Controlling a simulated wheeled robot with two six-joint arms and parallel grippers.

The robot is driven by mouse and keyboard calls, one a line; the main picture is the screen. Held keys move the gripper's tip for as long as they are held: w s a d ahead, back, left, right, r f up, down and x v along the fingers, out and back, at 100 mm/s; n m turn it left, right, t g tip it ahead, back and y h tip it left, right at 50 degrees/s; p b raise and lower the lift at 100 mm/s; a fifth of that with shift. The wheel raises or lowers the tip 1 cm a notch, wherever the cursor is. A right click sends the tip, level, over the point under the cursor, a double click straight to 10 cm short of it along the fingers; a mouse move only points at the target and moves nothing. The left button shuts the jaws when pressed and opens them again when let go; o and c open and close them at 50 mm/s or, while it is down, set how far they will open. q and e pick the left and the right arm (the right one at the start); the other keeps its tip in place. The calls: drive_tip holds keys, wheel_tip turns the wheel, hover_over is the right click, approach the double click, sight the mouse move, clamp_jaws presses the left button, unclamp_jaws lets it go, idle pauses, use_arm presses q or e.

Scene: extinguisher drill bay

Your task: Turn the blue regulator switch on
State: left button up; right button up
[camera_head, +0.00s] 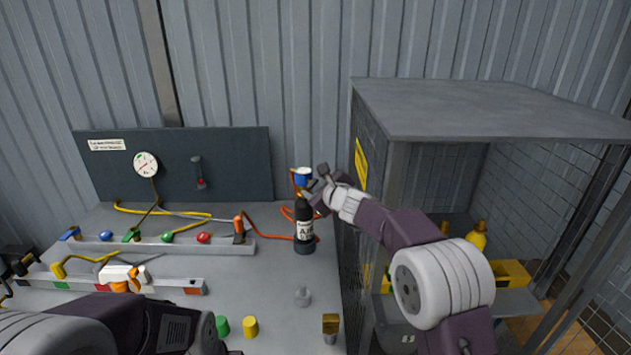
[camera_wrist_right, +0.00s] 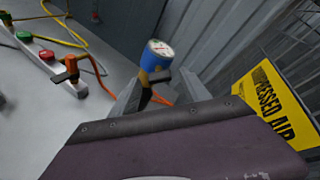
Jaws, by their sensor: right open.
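The blue regulator (camera_head: 303,177) with a round white gauge face stands behind and above a black cylinder (camera_head: 304,230). In the right wrist view the blue regulator (camera_wrist_right: 156,58) shows beyond my fingers, above a dark stem. I cannot make out its switch position. My right gripper (camera_head: 316,184) is just right of the regulator, over the cylinder's top. In the wrist view the fingers of my right gripper (camera_wrist_right: 158,90) are spread, with the dark stem showing between them. I cannot tell whether they touch.
A wire cage (camera_head: 480,105) with a yellow sign (camera_head: 361,162) stands close right of my right gripper. Orange hose (camera_head: 265,236) runs left to a valve rail (camera_head: 160,247). A dark gauge panel (camera_head: 230,165) stands behind.

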drive_tip(key=shift+w+a, duration=0.1)
drive_tip(key=shift+w, duration=0.1)
clamp_jaws()
drive_tip(key=shift+s+a+f+n+t+h+b, duration=0.2)
drive_tip(key=shift+n+t+b, duration=0.9)
drive_tip(key=shift+b, duration=2)
drive_tip(key=shift+w+d+f+n+t+h+b, duration=0.15)
drive_tip(key=shift+n+t+h+b, duration=0.15)
drive_tip(key=shift+n+b, duration=2.15)
drive_tip(key=shift+s+a+f+n+t+h+b, duration=0.15)
drive_tip(key=shift+n+t+b, duration=0.6)
drive_tip(key=shift+b, duration=3)
drive_tip(key=shift+w+r, duration=0.1)
unclamp_jaws()
